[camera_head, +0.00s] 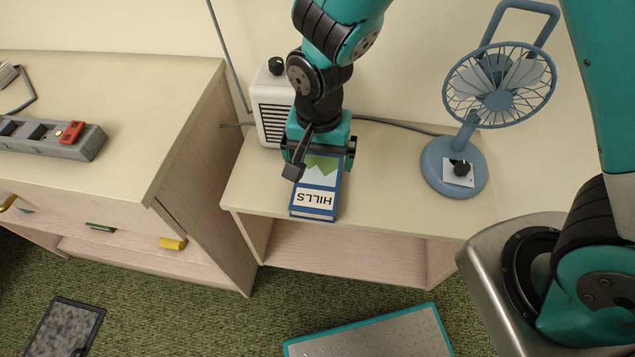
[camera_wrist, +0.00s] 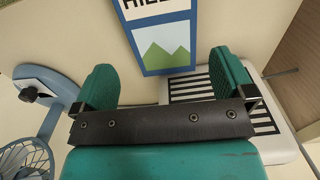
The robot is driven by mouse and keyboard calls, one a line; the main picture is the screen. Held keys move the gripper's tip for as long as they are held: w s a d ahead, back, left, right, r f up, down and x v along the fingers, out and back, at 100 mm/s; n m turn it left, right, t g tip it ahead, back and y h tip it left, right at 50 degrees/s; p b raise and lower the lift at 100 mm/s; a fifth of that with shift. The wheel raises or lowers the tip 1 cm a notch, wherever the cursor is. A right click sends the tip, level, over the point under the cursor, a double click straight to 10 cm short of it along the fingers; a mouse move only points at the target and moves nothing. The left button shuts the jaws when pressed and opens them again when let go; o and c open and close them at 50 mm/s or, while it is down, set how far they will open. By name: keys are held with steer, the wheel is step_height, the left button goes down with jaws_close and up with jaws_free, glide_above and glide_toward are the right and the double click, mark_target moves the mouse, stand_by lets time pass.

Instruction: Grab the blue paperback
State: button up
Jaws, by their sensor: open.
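The blue paperback (camera_head: 315,201), with a white "HILLS" label and a green hill picture, lies flat on the low wooden shelf top (camera_head: 390,185). My gripper (camera_head: 322,155) is over the book's far end and hides part of it, pointing down. In the wrist view, my gripper (camera_wrist: 166,82) is open with its two green finger pads wide apart. The book (camera_wrist: 165,40) shows between and beyond the pads, with clear space on both sides. Nothing is held. I cannot tell the exact height above the book.
A white box with a black grille (camera_head: 268,105) stands just behind the book on the left. A blue desk fan (camera_head: 455,165) stands to the right, and a cable runs along the wall. A higher cabinet (camera_head: 130,110) with a grey power strip (camera_head: 60,140) is at left.

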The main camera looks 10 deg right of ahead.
mark_target(318, 179)
step_height(318, 179, down, 8)
stand_by(0.5)
steer(key=c, duration=0.7)
